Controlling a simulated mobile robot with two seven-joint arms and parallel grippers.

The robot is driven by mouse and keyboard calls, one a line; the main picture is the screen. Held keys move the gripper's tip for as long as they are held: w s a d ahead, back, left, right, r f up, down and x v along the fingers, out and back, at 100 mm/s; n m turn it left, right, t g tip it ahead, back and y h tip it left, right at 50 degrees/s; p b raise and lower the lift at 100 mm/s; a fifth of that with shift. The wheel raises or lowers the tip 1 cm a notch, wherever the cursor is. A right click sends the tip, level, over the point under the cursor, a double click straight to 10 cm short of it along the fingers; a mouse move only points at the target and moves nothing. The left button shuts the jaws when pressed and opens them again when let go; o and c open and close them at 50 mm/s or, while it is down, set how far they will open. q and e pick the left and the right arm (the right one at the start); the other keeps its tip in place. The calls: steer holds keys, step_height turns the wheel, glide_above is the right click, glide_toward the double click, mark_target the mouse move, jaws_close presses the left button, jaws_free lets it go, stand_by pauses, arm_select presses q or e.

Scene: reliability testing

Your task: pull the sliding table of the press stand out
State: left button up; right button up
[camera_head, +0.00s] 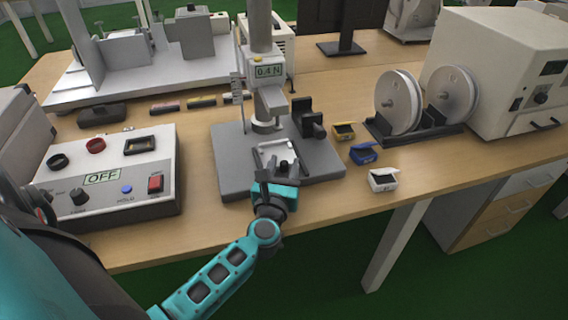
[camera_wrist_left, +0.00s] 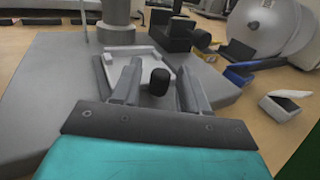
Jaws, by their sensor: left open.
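The press stand (camera_head: 233,165) is grey, with a column and a readout showing 0.4 N. Its sliding table (camera_head: 268,152) is a light tray low on the base, in front of the column; it also shows in the left wrist view (camera_wrist_left: 145,54). A black knob (camera_wrist_left: 159,81) stands at the tray's near side. My left gripper (camera_head: 278,172) is open at the front of the tray. In the left wrist view its two fingers lie either side of the knob, with visible gaps. The knob's lower part is partly hidden. My right gripper is not in view.
A control box (camera_head: 112,179) showing OFF stands left of the stand. Small yellow (camera_head: 344,132), blue (camera_head: 364,155) and white (camera_head: 382,180) boxes lie to the right, before a spool holder (camera_head: 415,136). The table's front edge is close to the stand's base.

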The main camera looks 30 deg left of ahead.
arm_select(q)
steer(key=shift+w+a, duration=0.1)
steer(key=shift+w, duration=0.15)
steer(key=shift+c, duration=0.4)
jaws_close()
